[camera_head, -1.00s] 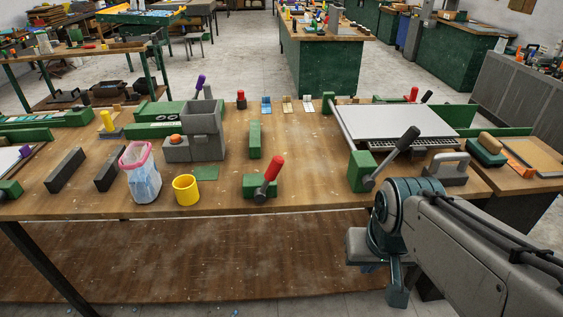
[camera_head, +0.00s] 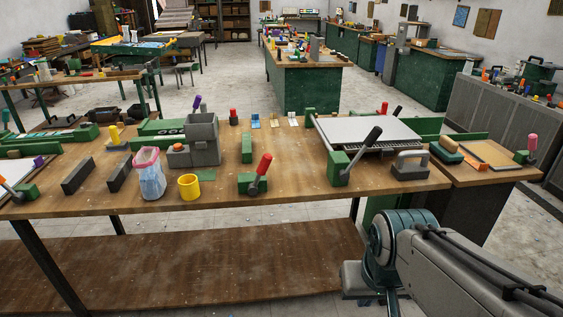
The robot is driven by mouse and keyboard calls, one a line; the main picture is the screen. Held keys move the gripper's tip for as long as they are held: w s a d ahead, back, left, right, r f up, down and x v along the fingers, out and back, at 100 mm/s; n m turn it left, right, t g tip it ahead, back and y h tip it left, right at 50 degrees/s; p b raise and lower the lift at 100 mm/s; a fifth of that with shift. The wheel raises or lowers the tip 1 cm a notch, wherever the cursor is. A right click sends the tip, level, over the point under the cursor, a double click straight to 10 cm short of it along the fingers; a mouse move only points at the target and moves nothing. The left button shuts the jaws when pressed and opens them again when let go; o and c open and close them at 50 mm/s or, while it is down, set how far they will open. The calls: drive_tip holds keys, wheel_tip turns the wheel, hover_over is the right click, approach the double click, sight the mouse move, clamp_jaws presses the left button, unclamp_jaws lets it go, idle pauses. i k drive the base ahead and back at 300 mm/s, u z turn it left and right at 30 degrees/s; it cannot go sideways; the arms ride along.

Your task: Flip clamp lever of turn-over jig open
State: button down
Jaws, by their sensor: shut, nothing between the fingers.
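A green frame holding a pale flat plate (camera_head: 365,130) lies at the right of the bench; it looks like the turn-over jig. At its front left corner stands a green clamp block (camera_head: 338,169). Its lever (camera_head: 372,138), with a black handle, leans up and to the right. Another black-handled lever (camera_head: 397,112) stands small at the jig's back edge. A separate green block with a red-handled lever (camera_head: 263,165) stands at the front middle. My arm shows at the lower right, below and apart from the bench top; my gripper is not visible.
The wooden bench (camera_head: 300,190) carries a yellow cup (camera_head: 189,187), a pink-rimmed bag holder (camera_head: 150,175), a grey box (camera_head: 203,140) and a grey handled block (camera_head: 410,166) right of the clamp. A cabinet with a tan board (camera_head: 487,155) adjoins at right. Floor shows before the bench.

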sight(265, 163)
drive_tip(key=z, duration=0.25)
drive_tip(key=i, duration=1.05)
drive_tip(key=u, duration=0.05)
